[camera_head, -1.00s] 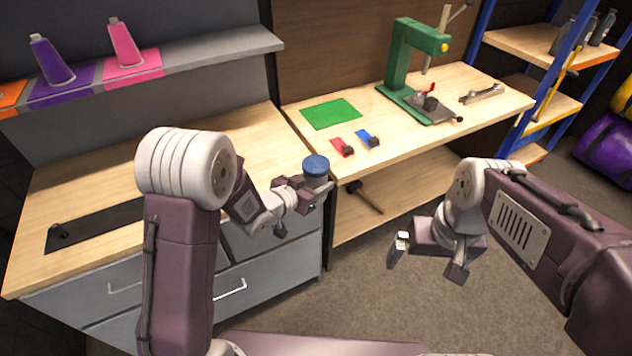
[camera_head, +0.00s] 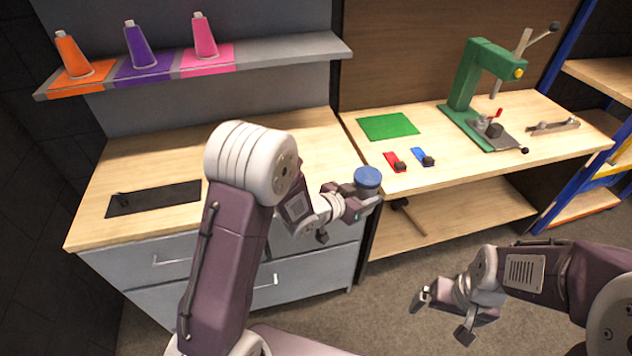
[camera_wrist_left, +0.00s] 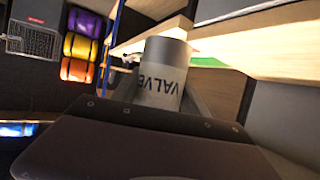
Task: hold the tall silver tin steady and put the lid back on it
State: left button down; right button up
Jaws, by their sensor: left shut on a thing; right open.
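The tall silver tin (camera_head: 369,193) is held upright by my left gripper (camera_head: 366,204), in front of the workbench edge. Its round top is blue in the head view; I cannot tell whether that is a lid or the tin's own top. In the left wrist view the silver tin (camera_wrist_left: 166,52) stands between the fingers, with a light label reading VALVE upside down. I see no separate lid. My right gripper (camera_head: 443,317) is open and empty, over the floor at the lower right, well apart from the tin.
The right workbench (camera_head: 365,160) holds a green mat (camera_head: 388,126), red (camera_head: 393,160) and blue (camera_head: 419,155) pieces, and a green press (camera_head: 466,78). A hammer (camera_head: 408,216) lies on its lower shelf. The left counter (camera_head: 155,160) is mostly clear.

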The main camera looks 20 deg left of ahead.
pick_arm(q)
jog(key=shift+a+f, duration=0.35)
jog(key=shift+f, duration=0.05)
jog(key=w+a+r+n+y+b, duration=0.1)
jog(key=w+a+r+n+y, duration=0.1)
jog(key=a, duration=0.5)
jog(key=w+a+r+n+t+y+b, duration=0.1)
jog(key=w+a+r+n+y, duration=0.1)
jog(key=a, duration=0.5)
jog(key=w+a+r+n+y, duration=0.2)
jog(key=w+a+n+y, duration=0.2)
jog(key=a, duration=0.3)
jog(key=shift+a+r+t+y+b, duration=0.15)
jog(key=shift+r+t+y+b, duration=0.25)
jog(key=shift+y, duration=0.2)
jog(key=a+f, duration=0.2)
jog(key=a, duration=0.2)
jog(key=a+f, duration=0.2)
jog(key=a, duration=0.2)
jog(key=a+f+p, duration=0.1)
jog(key=a+f, duration=0.2)
jog(key=shift+s+a+f, duration=0.1)
jog(key=shift+a, duration=0.3)
jog(key=shift+d, duration=0.1)
